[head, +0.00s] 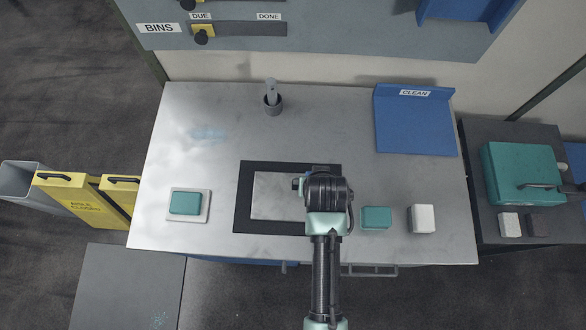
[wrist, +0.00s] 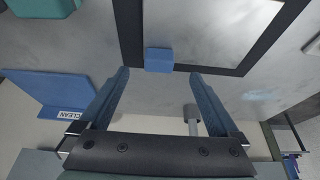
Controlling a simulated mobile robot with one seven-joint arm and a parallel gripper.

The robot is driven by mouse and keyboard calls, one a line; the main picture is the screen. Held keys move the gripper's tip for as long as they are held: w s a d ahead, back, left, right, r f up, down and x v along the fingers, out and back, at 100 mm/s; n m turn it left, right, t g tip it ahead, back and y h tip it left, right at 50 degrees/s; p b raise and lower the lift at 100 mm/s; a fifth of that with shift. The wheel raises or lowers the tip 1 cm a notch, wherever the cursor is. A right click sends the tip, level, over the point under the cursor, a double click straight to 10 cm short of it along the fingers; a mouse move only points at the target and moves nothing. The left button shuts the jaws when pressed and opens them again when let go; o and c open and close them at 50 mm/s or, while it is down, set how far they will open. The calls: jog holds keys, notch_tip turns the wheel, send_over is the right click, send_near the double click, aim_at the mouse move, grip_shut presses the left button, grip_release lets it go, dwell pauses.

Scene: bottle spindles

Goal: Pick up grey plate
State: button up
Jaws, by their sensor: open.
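A light grey plate (head: 207,206) lies at the left of the metal table, with a teal block (head: 185,203) on it. A black frame (head: 243,200) in the middle of the table surrounds a bare grey panel (head: 275,195); I cannot tell which of the two is the named plate. My gripper is over the frame's right part, its fingers mostly hidden by my arm in the head view. In the wrist view my gripper (wrist: 159,74) is open and empty, with a small blue block (wrist: 158,58) on the frame's edge just beyond the fingertips.
A grey holder with a tool (head: 272,102) stands at the back. A blue tray marked CLEAN (head: 415,130) is at the back right. A teal block (head: 376,217) and a white block (head: 422,218) lie front right. The table's left back is clear.

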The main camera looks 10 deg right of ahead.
jog(key=shift+p+x, duration=0.55)
jog(key=shift+x, duration=2.7)
jog(key=shift+w, duration=0.2)
jog(key=shift+c, duration=0.3)
grip_shut()
jog(key=shift+r, duration=0.15)
